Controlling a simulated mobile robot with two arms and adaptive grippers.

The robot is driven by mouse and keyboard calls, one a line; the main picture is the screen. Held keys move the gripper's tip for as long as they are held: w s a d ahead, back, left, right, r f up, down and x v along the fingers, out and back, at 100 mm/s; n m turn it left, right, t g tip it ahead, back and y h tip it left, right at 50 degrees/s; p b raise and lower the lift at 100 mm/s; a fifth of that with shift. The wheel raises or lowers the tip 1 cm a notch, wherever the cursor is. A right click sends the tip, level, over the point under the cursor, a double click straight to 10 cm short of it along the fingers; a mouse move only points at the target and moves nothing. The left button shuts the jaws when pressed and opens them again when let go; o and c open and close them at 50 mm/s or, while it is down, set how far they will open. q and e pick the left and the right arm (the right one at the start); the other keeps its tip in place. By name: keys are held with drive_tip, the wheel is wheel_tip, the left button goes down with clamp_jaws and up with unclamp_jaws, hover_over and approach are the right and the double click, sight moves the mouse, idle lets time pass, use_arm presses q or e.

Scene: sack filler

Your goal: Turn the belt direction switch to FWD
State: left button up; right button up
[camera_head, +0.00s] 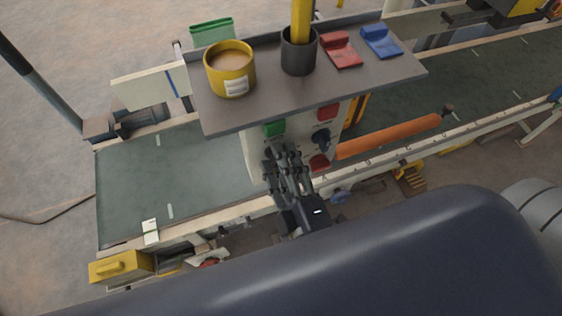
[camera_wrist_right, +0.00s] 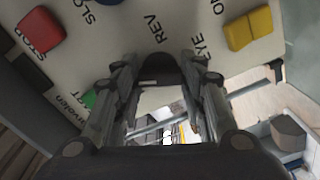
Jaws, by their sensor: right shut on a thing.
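The control panel (camera_head: 256,152) is a pale upright box under a grey shelf. In the right wrist view, the panel face (camera_wrist_right: 120,40) carries the word REV and partly cut-off labels. A dark belt direction knob (camera_wrist_right: 160,70) sits just below REV. My right gripper (camera_head: 281,155) reaches the panel's lower left part and hides the knob in the head view. In the wrist view, the right gripper's fingers (camera_wrist_right: 158,80) are on both sides of the knob, shut on it. The FWD label and the knob's pointer cannot be made out. My left gripper is not in view.
The panel also has a green button (camera_head: 274,128), a red button (camera_head: 327,111) and another black knob (camera_head: 321,139). The shelf (camera_head: 300,103) above holds a yellow tin (camera_head: 230,75) and a dark cup (camera_head: 298,55). The belt (camera_head: 140,185) runs behind; an orange roller (camera_head: 388,136) is right.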

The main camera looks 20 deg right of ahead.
drive_tip(key=n, duration=0.4)
drive_tip(key=shift+n+p, duration=0.3)
drive_tip(key=shift+p, duration=0.05)
idle(0.4)
drive_tip(key=o, duration=1.1)
drive_tip(key=shift+c, duration=0.2)
drive_tip(key=s, duration=1.2)
drive_tip(key=shift+d, duration=0.15)
